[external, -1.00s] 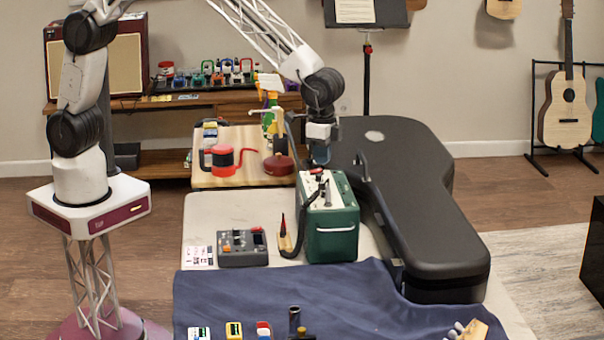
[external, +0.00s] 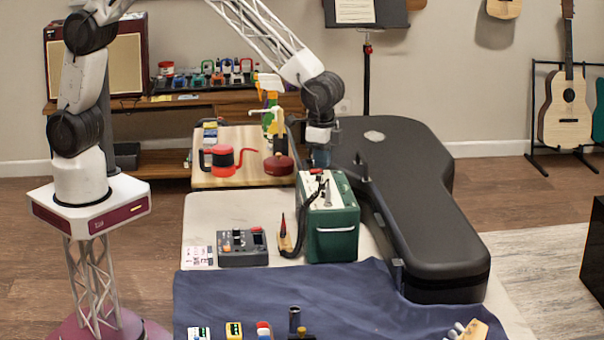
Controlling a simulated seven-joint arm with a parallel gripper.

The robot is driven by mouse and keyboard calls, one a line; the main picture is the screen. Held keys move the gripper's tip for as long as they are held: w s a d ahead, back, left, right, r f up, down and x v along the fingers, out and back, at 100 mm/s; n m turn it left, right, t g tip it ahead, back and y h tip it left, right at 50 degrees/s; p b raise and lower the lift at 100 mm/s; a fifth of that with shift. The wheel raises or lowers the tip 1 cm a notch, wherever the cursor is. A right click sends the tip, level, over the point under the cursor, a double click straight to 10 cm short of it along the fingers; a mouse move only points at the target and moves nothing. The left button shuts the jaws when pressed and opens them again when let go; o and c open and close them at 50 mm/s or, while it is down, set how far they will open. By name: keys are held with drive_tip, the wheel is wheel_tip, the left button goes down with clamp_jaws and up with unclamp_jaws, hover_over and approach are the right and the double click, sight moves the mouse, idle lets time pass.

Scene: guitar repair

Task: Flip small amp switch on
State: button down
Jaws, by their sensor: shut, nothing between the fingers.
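The small green amp (external: 331,225) stands on the table, with a pale control panel (external: 309,184) on top and a light handle on its front. A red part and a dark part show on the panel; the switch itself is too small to make out. My gripper (external: 318,165) points down just above the far end of the amp's top. Its fingers are small and partly blurred against the background, and they look shut and empty. I cannot tell whether the tips touch the panel.
A black guitar case (external: 420,200) lies close along the amp's right side. A grey pedal (external: 242,247) and a soldering iron stand (external: 287,243) are left of it. A blue cloth (external: 330,295) lies in front.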

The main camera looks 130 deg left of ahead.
drive_tip(key=shift+f, duration=0.4)
drive_tip(key=shift+r, duration=0.15)
idle(0.4)
wheel_tip(320, 180, up, 7)
idle(1.0)
idle(0.3)
